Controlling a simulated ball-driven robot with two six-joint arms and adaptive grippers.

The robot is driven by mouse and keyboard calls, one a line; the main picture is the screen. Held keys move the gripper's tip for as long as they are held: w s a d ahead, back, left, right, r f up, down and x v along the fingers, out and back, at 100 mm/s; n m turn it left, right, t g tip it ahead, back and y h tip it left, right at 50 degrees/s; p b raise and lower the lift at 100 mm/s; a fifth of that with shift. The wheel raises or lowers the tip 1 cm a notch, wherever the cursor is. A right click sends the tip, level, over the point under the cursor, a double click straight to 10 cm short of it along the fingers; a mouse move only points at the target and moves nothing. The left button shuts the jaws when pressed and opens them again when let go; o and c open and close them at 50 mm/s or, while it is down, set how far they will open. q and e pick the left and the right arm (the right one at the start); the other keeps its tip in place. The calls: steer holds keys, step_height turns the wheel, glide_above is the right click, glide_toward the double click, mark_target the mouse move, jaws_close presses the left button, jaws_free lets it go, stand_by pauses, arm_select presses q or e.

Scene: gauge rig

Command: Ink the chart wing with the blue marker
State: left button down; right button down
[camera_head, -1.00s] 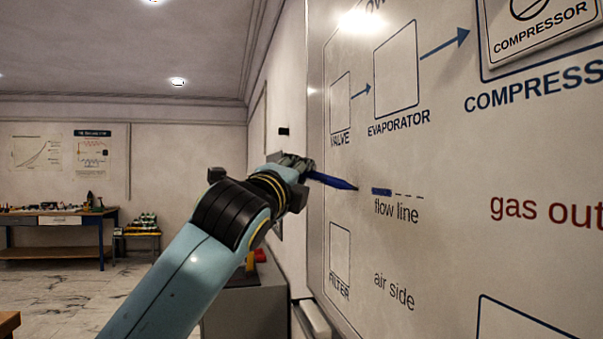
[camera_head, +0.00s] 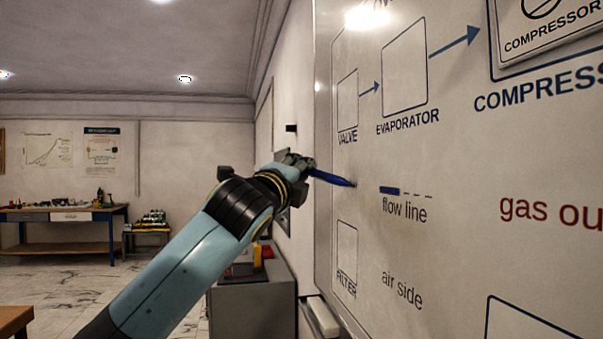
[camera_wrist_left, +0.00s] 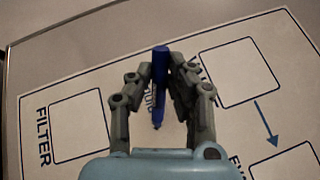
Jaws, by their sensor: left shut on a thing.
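My left gripper (camera_head: 307,167) is shut on the blue marker (camera_head: 333,179), which points right toward the whiteboard. In the left wrist view the marker (camera_wrist_left: 160,70) stands between the fingers (camera_wrist_left: 161,78), over the board. On the board (camera_head: 455,145), a thick blue stroke (camera_head: 390,190) covers the left part of the dashed line above the words "flow line" (camera_head: 405,210). Short dashes (camera_head: 418,194) continue to its right. In the head view the marker's tip lies left of the stroke, apart from it. I cannot tell whether the tip touches the board. My right gripper is out of view.
Printed boxes, arrows and words fill the board, with a compressor plate (camera_head: 550,35) at top right. A grey cabinet (camera_head: 252,305) stands below my left arm by the wall. A workbench (camera_head: 62,215) stands at the back left; the floor between is open.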

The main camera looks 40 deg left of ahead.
arm_select(q)
steer(key=s+a+b, duration=0.1)
steer(key=s+a, duration=0.3)
steer(key=shift+s+b, duration=0.3)
steer(key=shift+b, duration=0.05)
steer(key=shift+d, duration=0.1)
steer(key=shift+s+a+b, duration=0.65)
steer(key=shift+s+a, duration=0.35)
steer(key=shift+s, duration=0.1)
stand_by(0.8)
